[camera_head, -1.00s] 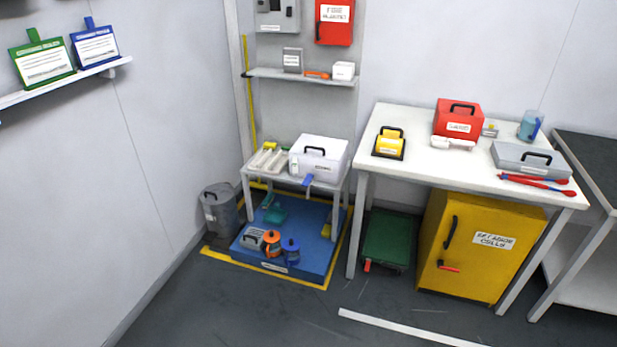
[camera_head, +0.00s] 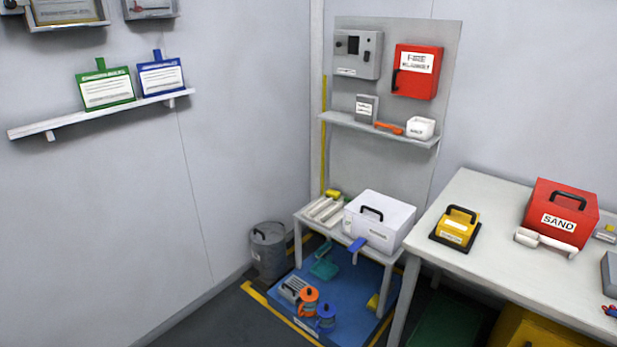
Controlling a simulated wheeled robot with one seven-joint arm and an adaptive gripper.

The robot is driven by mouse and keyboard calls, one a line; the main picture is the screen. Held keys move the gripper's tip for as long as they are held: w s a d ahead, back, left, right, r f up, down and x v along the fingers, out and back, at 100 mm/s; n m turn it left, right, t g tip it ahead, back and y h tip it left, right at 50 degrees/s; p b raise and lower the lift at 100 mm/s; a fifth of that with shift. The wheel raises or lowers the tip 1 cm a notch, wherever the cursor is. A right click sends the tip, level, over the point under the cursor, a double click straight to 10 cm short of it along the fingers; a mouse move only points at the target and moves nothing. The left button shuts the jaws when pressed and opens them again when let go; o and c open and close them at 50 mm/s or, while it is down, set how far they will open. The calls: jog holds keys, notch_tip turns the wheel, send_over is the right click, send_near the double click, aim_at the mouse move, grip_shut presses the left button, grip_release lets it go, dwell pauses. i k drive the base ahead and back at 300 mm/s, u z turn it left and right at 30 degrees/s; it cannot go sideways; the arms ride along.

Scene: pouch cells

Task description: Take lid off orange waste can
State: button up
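A small can with an orange lid (camera_head: 307,295) stands on the blue floor mat (camera_head: 345,287), below the small white table. Its lid looks to be on, and a dark handle shows at its side. A similar can with a blue lid (camera_head: 326,317) stands just to its right, close beside it. A grey lidded bin (camera_head: 268,250) stands behind and to the left, by the wall. My gripper is not in view.
A grey handled box (camera_head: 292,288) sits left of the orange-lidded can, and a teal dustpan-like item (camera_head: 323,268) lies behind it. The white side table (camera_head: 307,222) stands over the mat's back part. A larger white table (camera_head: 470,230) is at right. Dark floor in front is clear.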

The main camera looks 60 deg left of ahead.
aim_at(307, 294)
jog(key=u, duration=0.55)
jog(key=i, duration=1.25)
jog(key=u, duration=1.7)
jog(key=i, duration=0.6)
jog(key=u, duration=0.7)
